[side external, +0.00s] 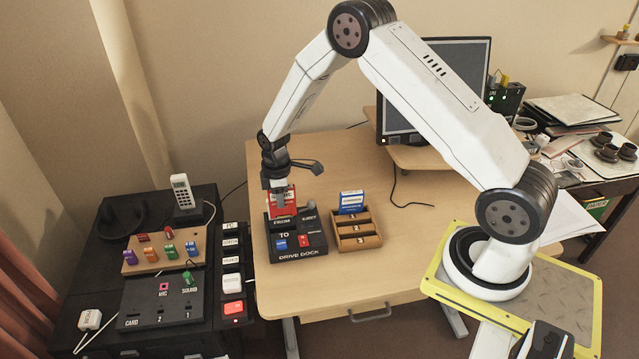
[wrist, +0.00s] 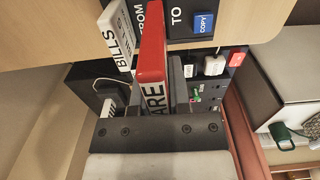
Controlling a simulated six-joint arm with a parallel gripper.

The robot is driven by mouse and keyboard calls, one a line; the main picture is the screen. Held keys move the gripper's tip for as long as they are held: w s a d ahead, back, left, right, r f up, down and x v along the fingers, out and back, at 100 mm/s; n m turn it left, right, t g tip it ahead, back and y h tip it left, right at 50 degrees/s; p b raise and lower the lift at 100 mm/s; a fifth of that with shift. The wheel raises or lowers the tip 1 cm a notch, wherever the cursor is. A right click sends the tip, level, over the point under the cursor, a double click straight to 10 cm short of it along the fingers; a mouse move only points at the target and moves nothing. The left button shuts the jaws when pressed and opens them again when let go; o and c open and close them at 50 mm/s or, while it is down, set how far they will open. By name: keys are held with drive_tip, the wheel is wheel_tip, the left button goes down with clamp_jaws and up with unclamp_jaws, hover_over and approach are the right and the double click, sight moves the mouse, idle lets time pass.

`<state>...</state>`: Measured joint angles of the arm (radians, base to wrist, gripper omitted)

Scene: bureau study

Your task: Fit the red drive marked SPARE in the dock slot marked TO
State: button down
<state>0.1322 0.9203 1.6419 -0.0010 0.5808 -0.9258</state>
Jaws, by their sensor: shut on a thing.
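My gripper (side external: 278,184) is shut on the red drive (side external: 284,200) and holds it upright at the drive dock (side external: 312,252). In the wrist view the red drive (wrist: 153,55) shows "ARE" on its white label; the fingers hide the rest. The dock face (wrist: 178,34) carries the words FROM and TO and a blue COPY button (wrist: 204,23). A white drive marked BILLS (wrist: 122,37) stands beside the red one, on the FROM side. I cannot tell whether the red drive's lower edge is in a slot or above it.
A wooden rack (side external: 357,231) with a blue drive (side external: 351,201) stands right of the dock. A black cabinet at the left holds a panel (side external: 162,306), a board of coloured plugs (side external: 165,249) and a phone (side external: 182,191).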

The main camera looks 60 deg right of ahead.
sight(280, 216)
drive_tip(key=shift+w+a, duration=0.15)
drive_tip(key=shift+w, duration=0.05)
drive_tip(key=shift+f, duration=0.25)
drive_tip(key=shift+f, duration=1.8)
drive_tip(key=shift+f, duration=2.05)
idle(0.5)
drive_tip(key=shift+c, duration=1.3)
unclamp_jaws()
drive_tip(key=shift+r, duration=0.1)
